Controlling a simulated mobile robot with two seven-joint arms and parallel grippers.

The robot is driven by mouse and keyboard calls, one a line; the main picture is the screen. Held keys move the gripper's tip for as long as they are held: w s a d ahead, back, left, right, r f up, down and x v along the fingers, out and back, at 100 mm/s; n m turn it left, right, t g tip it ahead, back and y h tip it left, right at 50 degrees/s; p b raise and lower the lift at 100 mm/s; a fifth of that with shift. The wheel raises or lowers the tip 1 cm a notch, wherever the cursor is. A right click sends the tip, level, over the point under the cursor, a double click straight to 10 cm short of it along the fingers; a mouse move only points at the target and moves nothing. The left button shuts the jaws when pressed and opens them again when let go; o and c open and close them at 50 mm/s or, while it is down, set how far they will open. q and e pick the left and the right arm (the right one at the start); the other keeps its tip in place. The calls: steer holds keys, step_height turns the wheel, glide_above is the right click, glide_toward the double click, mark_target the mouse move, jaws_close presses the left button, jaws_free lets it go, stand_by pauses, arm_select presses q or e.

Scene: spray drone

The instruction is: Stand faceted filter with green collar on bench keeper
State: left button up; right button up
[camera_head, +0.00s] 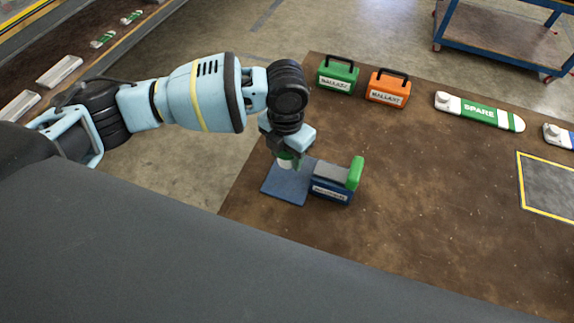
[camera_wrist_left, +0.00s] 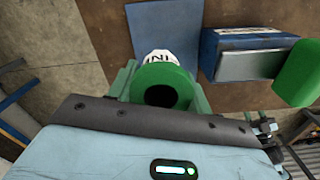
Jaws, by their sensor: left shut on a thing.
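My left gripper (camera_head: 287,154) is shut on the filter with the green collar (camera_wrist_left: 161,70). In the left wrist view the collar is a green ring with a dark opening, and a white body with dark lettering shows beyond it. In the head view the filter's white lower end (camera_head: 286,164) points down over a flat blue pad (camera_head: 285,188). I cannot tell whether it touches the pad. A blue block (camera_head: 332,194) with a grey top, a white label and a green end piece (camera_head: 355,172) stands just right of the pad. Which of these is the bench keeper is not readable.
A green ballast case (camera_head: 338,75) and an orange ballast case (camera_head: 388,90) stand at the back of the brown bench (camera_head: 420,190). A green-and-white spare piece (camera_head: 479,111) lies right of them. A yellow-edged dark panel (camera_head: 552,190) is at far right. The bench middle is clear.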

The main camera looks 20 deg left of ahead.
mark_target(286, 174)
arm_select(q)
steer(key=shift+f, duration=2.6)
steer(key=shift+f, duration=0.1)
steer(key=shift+f, duration=0.15)
steer(key=o, duration=0.9)
steer(key=shift+o, duration=0.2)
step_height(286, 174, up, 12)
steer(key=shift+r+p, duration=0.25)
steer(key=shift+p, duration=0.05)
